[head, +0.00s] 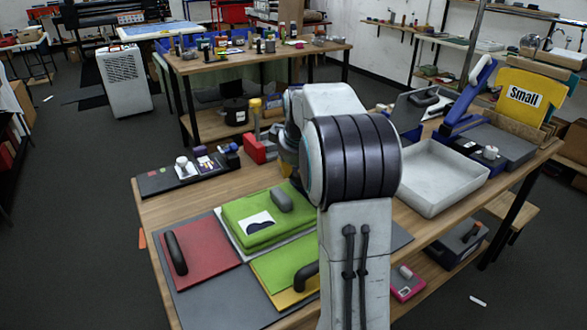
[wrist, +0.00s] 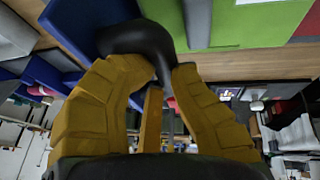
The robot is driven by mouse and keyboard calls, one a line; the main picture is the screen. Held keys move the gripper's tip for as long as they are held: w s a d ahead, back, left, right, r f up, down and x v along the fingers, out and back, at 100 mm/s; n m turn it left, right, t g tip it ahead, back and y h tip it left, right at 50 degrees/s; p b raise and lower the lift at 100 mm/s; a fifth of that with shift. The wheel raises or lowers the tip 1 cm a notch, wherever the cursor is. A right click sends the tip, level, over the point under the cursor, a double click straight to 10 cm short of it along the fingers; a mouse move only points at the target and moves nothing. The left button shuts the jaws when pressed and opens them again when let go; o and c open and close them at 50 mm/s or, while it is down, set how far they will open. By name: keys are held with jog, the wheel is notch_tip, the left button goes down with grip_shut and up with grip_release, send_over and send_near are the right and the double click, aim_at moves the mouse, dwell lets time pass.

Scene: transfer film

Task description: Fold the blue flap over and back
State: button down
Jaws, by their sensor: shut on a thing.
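The blue flap (wrist: 78,24) shows at the upper left of the wrist view, with a dark curved handle (wrist: 140,38) on it. The yellow fingers of my gripper (wrist: 160,75) are closed around this handle. The flap's hinge and exact tilt cannot be told. A red flap (head: 207,250) with a black handle (head: 176,253) lies flat at the left of the grey board (head: 190,300). A green pad (head: 260,222) with a grey handle lies beside it.
A second green flap (head: 275,265) lies over a yellow panel at the front. A white tray (head: 432,180) and a blue press (head: 475,105) stand at the right of the table. A black strip with small items (head: 188,172) and a red box (head: 258,148) are at the back.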

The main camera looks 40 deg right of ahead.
jog(key=shift+s+f, duration=0.3)
jog(key=shift+f, duration=0.5)
jog(key=c, duration=0.7)
grip_release()
jog(key=shift+w+d+f, duration=0.1)
jog(key=shift+w+d, duration=0.05)
jog(key=shift+c, duration=0.2)
jog(key=shift+r, duration=0.6)
jog(key=v, duration=1.2)
jog(key=shift+w+r, duration=0.25)
jog(key=shift+w, duration=0.1)
